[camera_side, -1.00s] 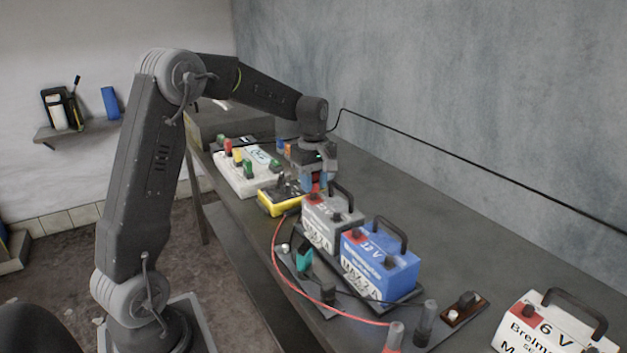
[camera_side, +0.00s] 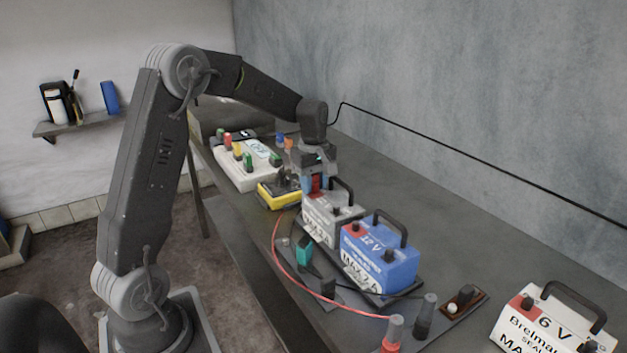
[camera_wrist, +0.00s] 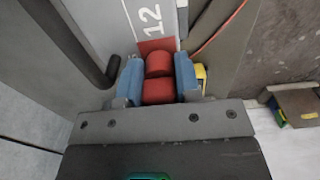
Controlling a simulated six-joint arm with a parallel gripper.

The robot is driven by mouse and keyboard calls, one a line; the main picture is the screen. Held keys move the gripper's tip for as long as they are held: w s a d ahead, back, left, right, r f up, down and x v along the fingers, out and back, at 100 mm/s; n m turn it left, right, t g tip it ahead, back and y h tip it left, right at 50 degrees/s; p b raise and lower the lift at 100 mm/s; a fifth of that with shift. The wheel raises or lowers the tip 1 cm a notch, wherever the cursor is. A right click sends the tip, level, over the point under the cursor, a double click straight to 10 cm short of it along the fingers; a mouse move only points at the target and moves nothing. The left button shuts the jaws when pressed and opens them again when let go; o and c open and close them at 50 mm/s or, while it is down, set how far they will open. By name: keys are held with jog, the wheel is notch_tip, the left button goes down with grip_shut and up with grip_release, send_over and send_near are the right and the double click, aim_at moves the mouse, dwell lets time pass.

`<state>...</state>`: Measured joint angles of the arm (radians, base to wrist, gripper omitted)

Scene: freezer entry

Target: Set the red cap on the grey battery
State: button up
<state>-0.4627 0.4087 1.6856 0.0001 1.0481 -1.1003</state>
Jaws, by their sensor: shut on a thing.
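My gripper (camera_side: 316,184) is shut on the red cap (camera_side: 317,186), close above the far left end of the grey battery (camera_side: 325,230). In the wrist view, the gripper's blue fingers (camera_wrist: 158,74) stand on both sides of two red rounded parts, one behind the other; the red cap (camera_wrist: 158,92) is among these. The grey battery (camera_wrist: 110,25) lies beyond the fingers, with a "12" label and a red patch beside the cap. I cannot tell whether the cap touches the battery's terminal.
A blue 12 V battery (camera_side: 378,258) stands right beside the grey one, and both have raised black handles. A yellow meter (camera_side: 277,197) and a white board (camera_side: 243,170) are behind. A red wire (camera_side: 283,265) runs along the front. A white 6 V battery (camera_side: 545,325) stands at the right.

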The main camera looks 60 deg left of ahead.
jog(key=shift+f, duration=0.2)
jog(key=o, duration=1)
notch_tip(320, 180, up, 14)
jog(key=shift+f, duration=0.1)
